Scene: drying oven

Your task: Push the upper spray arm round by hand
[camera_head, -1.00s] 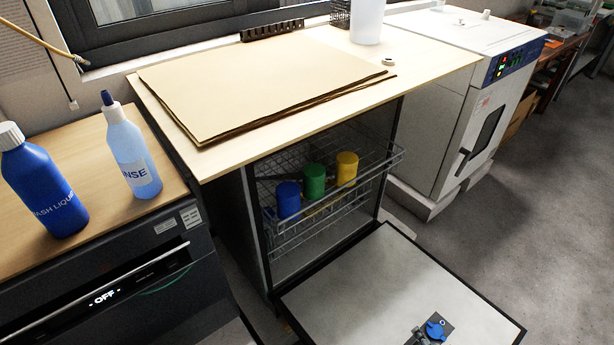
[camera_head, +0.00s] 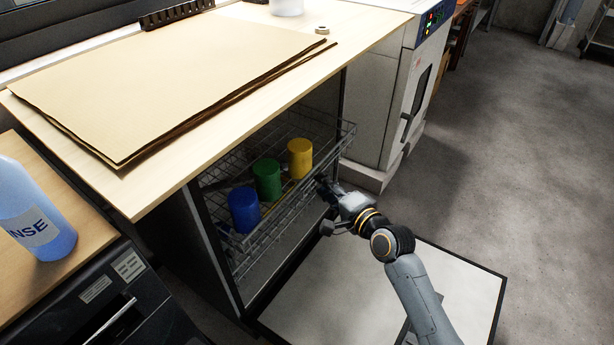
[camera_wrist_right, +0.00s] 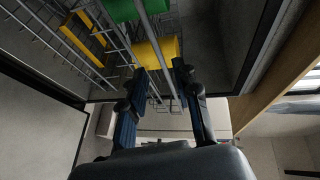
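The open dishwasher cavity holds a wire rack (camera_head: 262,225) with blue (camera_head: 244,210), green (camera_head: 267,180) and yellow (camera_head: 300,158) cups on it. I cannot clearly make out the upper spray arm among the wires and shadow. My right gripper (camera_head: 330,188) is at the rack's front right corner, just right of and below the yellow cup. In the right wrist view, its two fingers (camera_wrist_right: 162,74) are apart, with a rack rail (camera_wrist_right: 165,60) running between them; I cannot tell whether they touch it. My left gripper is not in view.
The lowered door (camera_head: 455,275) lies under my right arm. A wooden worktop (camera_head: 370,25) with brown sheets (camera_head: 170,75) overhangs the cavity. A white oven (camera_head: 375,100) stands to the right. A rinse bottle (camera_head: 35,215) stands at left. Floor at right is clear.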

